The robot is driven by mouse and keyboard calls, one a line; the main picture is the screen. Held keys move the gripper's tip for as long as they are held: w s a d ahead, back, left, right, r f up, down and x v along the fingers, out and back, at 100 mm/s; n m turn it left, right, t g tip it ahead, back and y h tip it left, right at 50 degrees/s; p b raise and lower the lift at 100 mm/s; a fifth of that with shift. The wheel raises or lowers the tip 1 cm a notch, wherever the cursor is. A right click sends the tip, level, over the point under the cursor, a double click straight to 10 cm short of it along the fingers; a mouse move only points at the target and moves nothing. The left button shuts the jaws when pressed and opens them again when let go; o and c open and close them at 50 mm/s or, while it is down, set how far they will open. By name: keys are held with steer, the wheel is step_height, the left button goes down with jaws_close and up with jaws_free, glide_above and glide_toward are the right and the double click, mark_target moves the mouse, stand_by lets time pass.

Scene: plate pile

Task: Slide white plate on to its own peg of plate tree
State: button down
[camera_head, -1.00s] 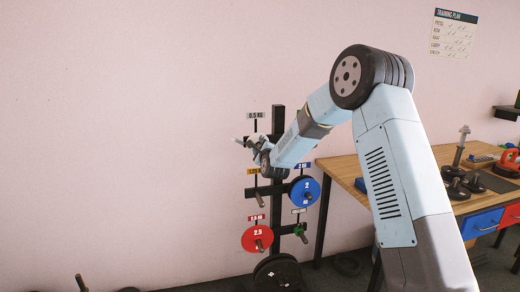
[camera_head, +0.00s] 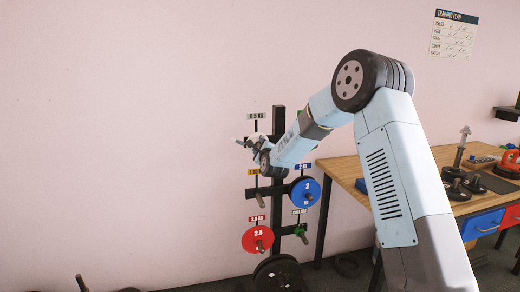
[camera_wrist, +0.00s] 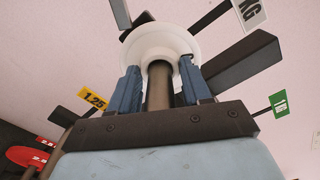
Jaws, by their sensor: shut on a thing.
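The white plate (camera_wrist: 160,36) is at the top middle of the wrist view, its hub between my fingertips. My gripper (camera_wrist: 160,76) is shut on it with two blue fingers. A brownish rod (camera_wrist: 158,88) runs between the fingers up to the hub. I cannot tell whether it passes through the plate. In the head view my gripper (camera_head: 254,143) is at the upper part of the plate tree (camera_head: 279,121), just below the 0.5 KG sign (camera_head: 256,116). The plate is small there and partly hidden by my gripper.
Below my gripper, a blue plate (camera_head: 305,186) and a red plate (camera_head: 257,233) hang on the tree. A bare peg (camera_head: 260,200) is under the yellow sign (camera_head: 254,171). A workbench (camera_head: 343,166) stands at right. The wall side at left is clear.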

steer(key=shift+c, duration=2.1)
jaws_free()
steer(key=v, duration=1.3)
steer(key=shift+s+d, duration=0.15)
steer(key=shift+s, duration=0.2)
